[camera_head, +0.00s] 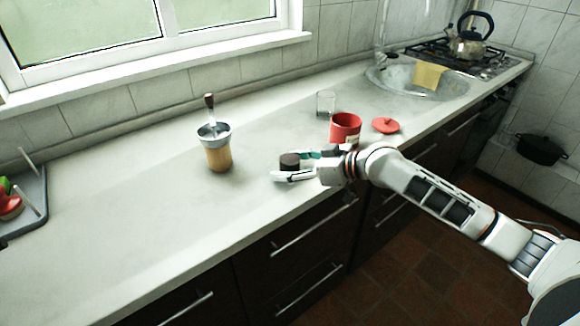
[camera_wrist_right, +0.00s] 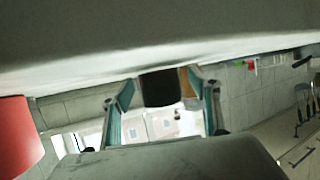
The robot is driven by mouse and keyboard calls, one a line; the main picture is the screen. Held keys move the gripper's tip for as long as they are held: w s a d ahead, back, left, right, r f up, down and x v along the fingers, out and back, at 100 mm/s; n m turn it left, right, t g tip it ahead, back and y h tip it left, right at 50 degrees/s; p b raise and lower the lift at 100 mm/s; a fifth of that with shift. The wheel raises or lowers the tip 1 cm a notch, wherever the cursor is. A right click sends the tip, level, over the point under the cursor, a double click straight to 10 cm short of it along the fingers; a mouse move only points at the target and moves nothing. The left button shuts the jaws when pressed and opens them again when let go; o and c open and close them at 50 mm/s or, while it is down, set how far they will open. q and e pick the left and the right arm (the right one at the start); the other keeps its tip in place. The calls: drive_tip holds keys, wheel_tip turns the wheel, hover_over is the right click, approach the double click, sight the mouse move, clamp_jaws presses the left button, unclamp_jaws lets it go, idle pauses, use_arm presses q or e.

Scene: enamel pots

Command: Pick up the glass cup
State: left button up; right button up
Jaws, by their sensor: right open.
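The glass cup (camera_head: 325,102) is clear and stands on the counter near the wall, behind and left of a red enamel pot (camera_head: 345,129). I cannot make it out in the right wrist view. My right gripper (camera_head: 288,167) is open, low over the counter's front part, nearer the front edge than the glass cup. A small dark round object (camera_head: 289,160) is between or just beyond its fingers. It also shows between the fingers in the right wrist view (camera_wrist_right: 160,87); I cannot tell whether they touch it. My left gripper is not in view.
A wooden-based metal pot with a handled tool (camera_head: 218,155) stands left of the gripper. A red lid (camera_head: 385,125) lies right of the red pot. The sink (camera_head: 385,78) and stove with kettle (camera_head: 468,45) are farther back. A grey tray (camera_head: 35,205) is far left.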

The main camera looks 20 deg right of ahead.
drive_tip(key=c, duration=1.3)
